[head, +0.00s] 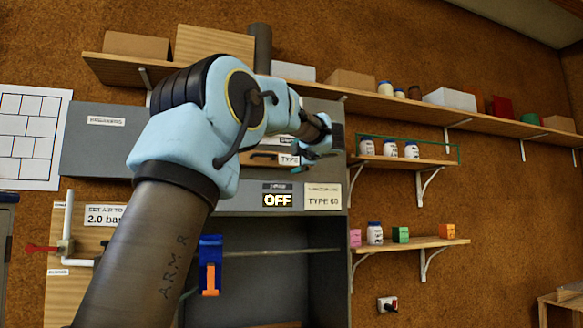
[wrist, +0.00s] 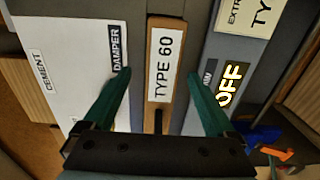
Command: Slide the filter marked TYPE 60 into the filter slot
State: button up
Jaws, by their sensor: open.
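The filter marked TYPE 60 (wrist: 162,62) is a narrow wooden piece with a white label and a dark bar at its lower end in the wrist view. In the head view its wooden front (head: 263,158) shows in the grey hood, partly behind my arm. It lies between the DAMPER panel and the panel with the OFF display, where the slot appears to be; I cannot tell how deep it sits. My gripper (wrist: 160,76) is open, its green fingers on either side of the filter with gaps visible. In the head view my gripper (head: 318,156) is at the hood's front.
The OFF display (head: 277,200) and a TYPE 60 notice (head: 323,197) are on the hood below the filter. A shelf with jars (head: 390,149) is to the right, and a long shelf with boxes (head: 350,81) runs above. A blue and orange item (head: 210,265) hangs lower left.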

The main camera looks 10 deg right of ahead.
jog(key=shift+s+d+b, duration=0.2)
jog(key=shift+s+b, duration=0.2)
jog(key=shift+s, duration=0.95)
jog(key=shift+s+d+b, duration=0.15)
jog(key=shift+s+b, duration=0.25)
jog(key=shift+s, duration=0.95)
